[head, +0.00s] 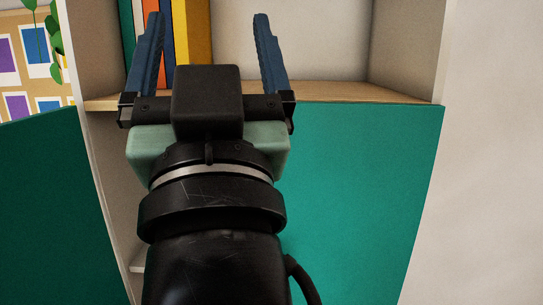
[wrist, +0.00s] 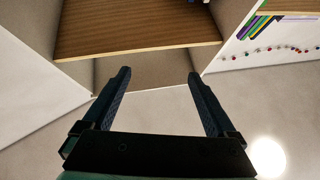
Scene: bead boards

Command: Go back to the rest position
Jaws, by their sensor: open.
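My gripper (head: 208,45) is raised in front of a shelf unit in the head view. Its two blue fingers are spread wide and point up, with nothing between them. In the wrist view my gripper (wrist: 158,82) also shows open and empty, with a wooden shelf board (wrist: 140,30) beyond the fingertips. The distance from the fingertips to the shelf is hard to tell. My wrist and forearm hide part of the unit's lower front.
The wooden shelf (head: 370,93) carries upright books (head: 193,32) at its left. Teal panels stand at right (head: 360,170) and left (head: 45,200). A pinboard (head: 18,65) and a green plant (head: 55,45) are at far left. A plain wall (head: 490,150) is at right.

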